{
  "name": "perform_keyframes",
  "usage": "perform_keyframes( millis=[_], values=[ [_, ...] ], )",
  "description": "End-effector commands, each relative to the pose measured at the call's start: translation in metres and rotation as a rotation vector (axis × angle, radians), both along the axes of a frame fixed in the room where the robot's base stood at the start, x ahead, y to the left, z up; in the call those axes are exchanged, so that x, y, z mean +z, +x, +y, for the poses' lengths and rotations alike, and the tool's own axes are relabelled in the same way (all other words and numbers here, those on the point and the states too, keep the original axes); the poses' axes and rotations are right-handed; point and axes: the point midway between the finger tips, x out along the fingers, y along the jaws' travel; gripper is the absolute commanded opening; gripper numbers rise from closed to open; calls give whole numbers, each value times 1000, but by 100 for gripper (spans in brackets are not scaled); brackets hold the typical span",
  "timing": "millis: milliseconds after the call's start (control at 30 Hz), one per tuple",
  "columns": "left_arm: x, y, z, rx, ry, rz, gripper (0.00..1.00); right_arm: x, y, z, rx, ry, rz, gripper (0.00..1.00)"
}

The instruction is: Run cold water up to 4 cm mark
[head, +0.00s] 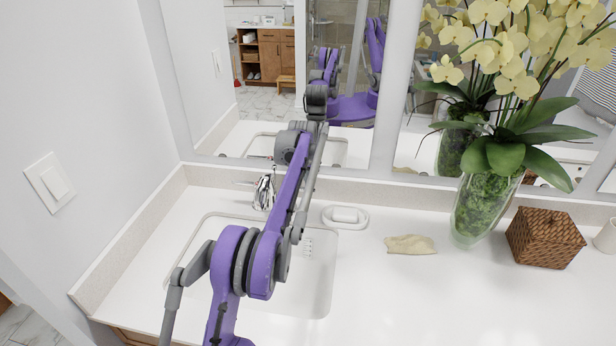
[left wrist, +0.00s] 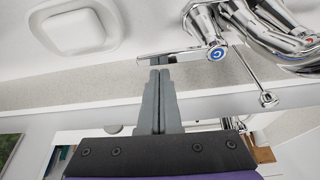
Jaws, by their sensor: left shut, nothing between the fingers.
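The chrome faucet (head: 263,192) stands at the back of the white sink basin (head: 318,290), partly behind my arm in the head view. In the left wrist view its chrome body (left wrist: 285,38) is at the upper right. The cold handle (left wrist: 217,53) has a blue mark, and its flat lever (left wrist: 185,56) points left. My left gripper (left wrist: 158,72) is shut and empty, its fingertips close to the lever's end; I cannot tell if they touch. In the head view my arm hides much of the basin. My right gripper is not in view.
A white soap dish (head: 345,217) is right of the faucet; it also shows in the left wrist view (left wrist: 75,30). A beige cloth (head: 410,244), a glass vase (head: 480,208) of orchids and a woven box (head: 545,238) stand further right. A mirror (head: 215,75) rises behind the counter.

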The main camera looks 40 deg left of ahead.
Motion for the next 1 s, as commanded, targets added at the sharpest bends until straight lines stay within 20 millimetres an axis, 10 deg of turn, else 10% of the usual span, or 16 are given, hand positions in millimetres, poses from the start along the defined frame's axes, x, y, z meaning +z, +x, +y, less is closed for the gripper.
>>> perform_keyframes(
  millis=[1000],
  values=[
    [0, -6, -4, -113, 1, 0, 0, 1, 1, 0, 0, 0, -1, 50]
  ],
)
